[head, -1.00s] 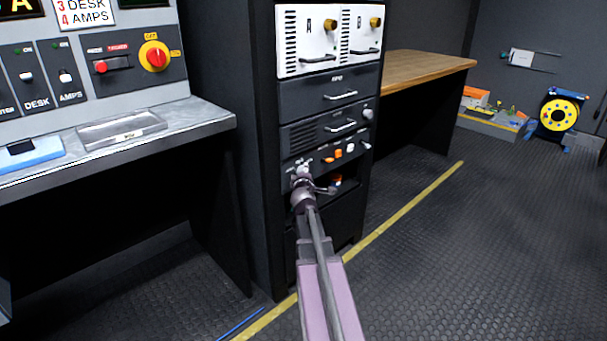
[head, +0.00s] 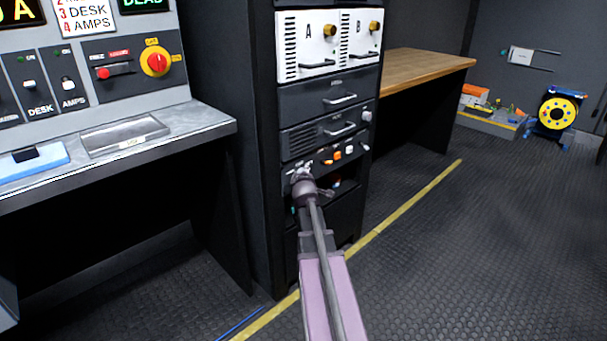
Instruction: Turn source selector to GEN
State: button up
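My gripper (head: 302,174) is small in the head view, at the left part of a dark lower panel (head: 324,155) in the equipment rack. It covers that part of the panel, so I cannot make out the source selector or its GEN mark behind it. I cannot tell whether the fingers are open or shut, or whether they touch a knob. To the right of the gripper, the panel carries orange and white controls (head: 337,154). A red rotary knob on a yellow plate (head: 155,61) is on the desk console at the left; its labels are small.
The rack's upper white modules (head: 328,45) and drawer handles (head: 340,99) stick out above my gripper. The grey console shelf (head: 195,122) is at the left. A wooden bench (head: 425,68) stands behind the rack. The floor at the right is clear up to a cable reel (head: 561,112).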

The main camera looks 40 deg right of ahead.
jog(key=shift+d+r+y+p, duration=0.1)
jog(key=shift+r+y+p, duration=0.05)
jog(key=shift+y+p, duration=0.2)
jog(key=m+g+y+p, duration=0.1)
jog(key=m+y+p, duration=0.1)
jog(key=y+p, duration=0.1)
jog(key=shift+m+g+p, duration=0.3)
jog(key=shift+m+p, duration=0.1)
jog(key=shift+p, duration=0.3)
jog(key=shift+m+g+y+p, duration=0.3)
jog(key=shift+m+y+p, duration=0.55)
jog(key=shift+y, duration=0.5)
jog(key=o, duration=1.1)
jog(key=shift+o, duration=0.2)
jog(key=shift+f+n, duration=0.25)
